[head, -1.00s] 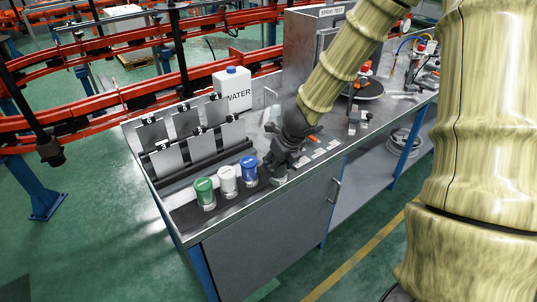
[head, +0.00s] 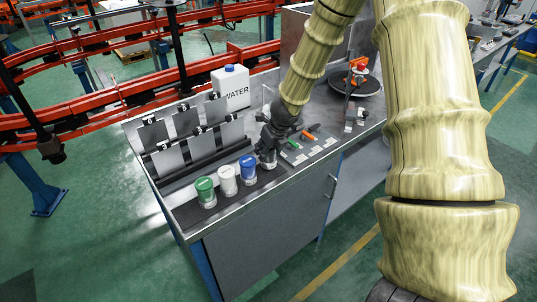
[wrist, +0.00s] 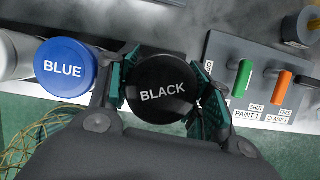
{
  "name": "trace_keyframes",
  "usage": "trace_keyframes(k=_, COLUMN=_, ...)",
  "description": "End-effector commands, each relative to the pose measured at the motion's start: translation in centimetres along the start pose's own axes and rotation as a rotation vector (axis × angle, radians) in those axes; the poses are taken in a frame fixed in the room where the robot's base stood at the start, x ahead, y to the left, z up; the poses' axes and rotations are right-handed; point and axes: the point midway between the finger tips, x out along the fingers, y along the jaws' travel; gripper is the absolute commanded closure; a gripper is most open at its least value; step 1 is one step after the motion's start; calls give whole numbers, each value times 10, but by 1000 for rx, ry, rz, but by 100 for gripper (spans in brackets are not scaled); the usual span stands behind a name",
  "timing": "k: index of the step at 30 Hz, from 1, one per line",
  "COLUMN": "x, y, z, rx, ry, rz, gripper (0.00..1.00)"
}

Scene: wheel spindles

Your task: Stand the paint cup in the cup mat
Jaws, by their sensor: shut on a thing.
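The black-lidded paint cup (wrist: 162,92), marked BLACK, sits between the green-padded fingers of my gripper (wrist: 163,100) in the wrist view. The lid shows from above; the lower part of the cup is hidden. In the head view my gripper (head: 267,158) is low over the right end of the dark cup mat (head: 183,215), right of the blue cup (head: 248,168). The head view does not clearly show whether the black cup touches the mat. The white cup (head: 227,180) and green cup (head: 205,192) stand in the row further left.
Green (wrist: 242,78) and orange (wrist: 278,92) levers rise from a labelled panel right of my gripper. Grey panels on a rack (head: 190,140) and a WATER jug (head: 231,88) stand behind the cups. The blue cup is close to my left finger.

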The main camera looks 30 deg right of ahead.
Motion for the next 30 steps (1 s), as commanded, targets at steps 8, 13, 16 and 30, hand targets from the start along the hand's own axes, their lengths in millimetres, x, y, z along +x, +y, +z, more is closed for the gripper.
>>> trace_keyframes(k=8, x=19, y=0, z=-8, rx=2, ry=0, rz=1, gripper=84)
trace_keyframes(k=13, x=22, y=0, z=-9, rx=0, ry=-1, rz=0, gripper=84)
trace_keyframes(k=16, x=21, y=0, z=-8, rx=0, ry=-1, rz=0, gripper=84)
trace_keyframes(k=30, x=24, y=0, z=-10, rx=0, ry=-1, rz=0, gripper=29)
